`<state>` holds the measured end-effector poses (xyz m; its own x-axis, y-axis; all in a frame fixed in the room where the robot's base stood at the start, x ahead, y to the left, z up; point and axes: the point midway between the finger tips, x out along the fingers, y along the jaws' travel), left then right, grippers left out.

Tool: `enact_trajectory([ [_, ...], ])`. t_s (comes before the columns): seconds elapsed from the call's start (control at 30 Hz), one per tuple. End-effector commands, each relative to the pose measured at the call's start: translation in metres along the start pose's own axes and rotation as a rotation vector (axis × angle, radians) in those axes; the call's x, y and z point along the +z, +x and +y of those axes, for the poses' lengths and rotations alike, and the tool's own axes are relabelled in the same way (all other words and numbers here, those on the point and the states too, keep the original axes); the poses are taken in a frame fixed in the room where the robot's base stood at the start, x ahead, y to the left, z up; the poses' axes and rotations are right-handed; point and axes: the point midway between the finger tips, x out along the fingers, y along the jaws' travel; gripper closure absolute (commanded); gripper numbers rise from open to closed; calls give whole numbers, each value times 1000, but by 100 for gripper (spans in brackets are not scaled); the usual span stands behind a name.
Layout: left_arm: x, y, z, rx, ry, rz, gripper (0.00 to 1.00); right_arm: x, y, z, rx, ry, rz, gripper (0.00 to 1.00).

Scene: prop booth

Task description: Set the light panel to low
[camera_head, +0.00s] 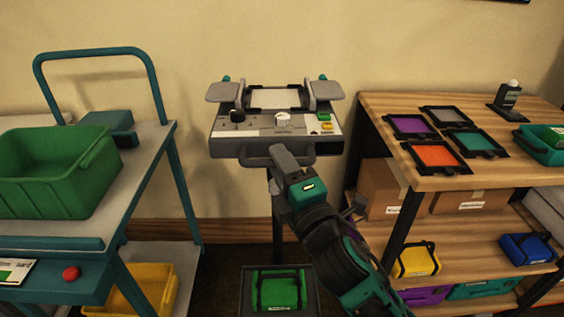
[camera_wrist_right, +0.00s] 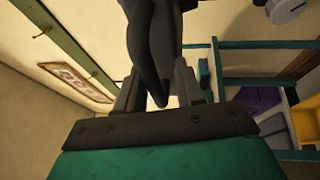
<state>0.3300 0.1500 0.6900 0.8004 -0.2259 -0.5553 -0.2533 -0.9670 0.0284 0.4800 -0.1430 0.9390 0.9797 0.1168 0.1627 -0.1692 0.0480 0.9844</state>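The light panel (camera_head: 225,150) is a grey box on a stand in the middle of the head view. Its sloped top has a dark knob (camera_head: 237,117), a pale round knob (camera_head: 283,119) and green and yellow buttons (camera_head: 325,122) at right. A grey bar runs along its front edge. My right gripper (camera_head: 285,157) is at this front edge, below the pale knob. In the right wrist view a dark curved part (camera_wrist_right: 150,45) shows between the fingers, which stand apart; whether they press on it is unclear. My left gripper is out of view.
A teal cart with a green basket (camera_head: 50,190) stands at left. A wooden shelf (camera_head: 470,183) at right holds coloured frames, boxes and pouches. A green pouch (camera_head: 280,291) sits in a dark tray low in front of the panel.

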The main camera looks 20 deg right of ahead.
Motion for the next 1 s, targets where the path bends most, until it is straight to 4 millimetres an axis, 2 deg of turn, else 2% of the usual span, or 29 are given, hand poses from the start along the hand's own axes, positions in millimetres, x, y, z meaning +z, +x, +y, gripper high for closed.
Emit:
enact_trajectory([
  [0.07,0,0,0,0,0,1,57,0,0,-2,-4,0,1,58],
  [0.33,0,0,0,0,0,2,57,0,-1,1,4,-1,0,58],
  [0.47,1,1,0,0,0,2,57,0,-9,1,4,-1,-1,58],
  [1.0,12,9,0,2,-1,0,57,0,-97,-2,-1,2,-1,58],
])
